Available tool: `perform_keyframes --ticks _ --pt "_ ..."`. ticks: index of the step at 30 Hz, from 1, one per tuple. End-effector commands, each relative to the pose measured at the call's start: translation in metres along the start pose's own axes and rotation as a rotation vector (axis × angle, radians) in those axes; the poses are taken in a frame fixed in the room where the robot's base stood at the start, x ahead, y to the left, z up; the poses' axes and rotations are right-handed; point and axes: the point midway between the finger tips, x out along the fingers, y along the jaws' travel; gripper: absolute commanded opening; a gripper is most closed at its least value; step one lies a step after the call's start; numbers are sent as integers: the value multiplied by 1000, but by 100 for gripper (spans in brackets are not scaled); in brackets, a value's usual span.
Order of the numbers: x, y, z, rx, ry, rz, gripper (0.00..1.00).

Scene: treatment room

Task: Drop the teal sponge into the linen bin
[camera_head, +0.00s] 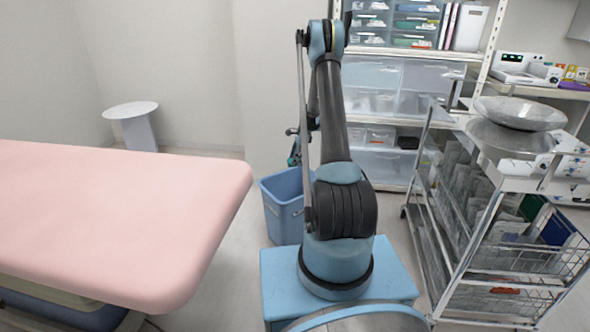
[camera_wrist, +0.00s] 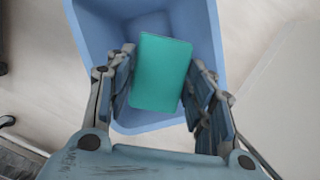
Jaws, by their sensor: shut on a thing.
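The teal sponge (camera_wrist: 160,72) is a flat rectangular block held between the two fingers of my gripper (camera_wrist: 160,85) in the wrist view. My gripper is shut on it. The linen bin (camera_wrist: 91,42) is a blue open-topped bin, and in the wrist view its opening lies behind the sponge, with the sponge over it. In the head view the linen bin (camera_head: 284,212) stands on the floor behind my arm, partly hidden by it. My gripper is mostly hidden behind my arm in the head view, and the sponge cannot be made out clearly there.
A pink padded table (camera_head: 110,215) fills the left. A small white round stool (camera_head: 133,112) stands by the back wall. A wire cart (camera_head: 470,250) with metal bowls (camera_head: 518,113) is at the right. Shelves (camera_head: 400,75) with drawers stand behind. Floor shows around the bin.

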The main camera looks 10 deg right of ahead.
Motion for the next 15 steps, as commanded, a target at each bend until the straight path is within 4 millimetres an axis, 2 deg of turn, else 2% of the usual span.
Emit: perform_keyframes --ticks 1,3,6,15 --pt "13 0 -4 65 0 -18 25" --pt "27 -1 -8 148 0 -41 25" --pt "40 -2 -12 236 0 -65 25" --pt "59 -3 -17 308 1 -85 25"
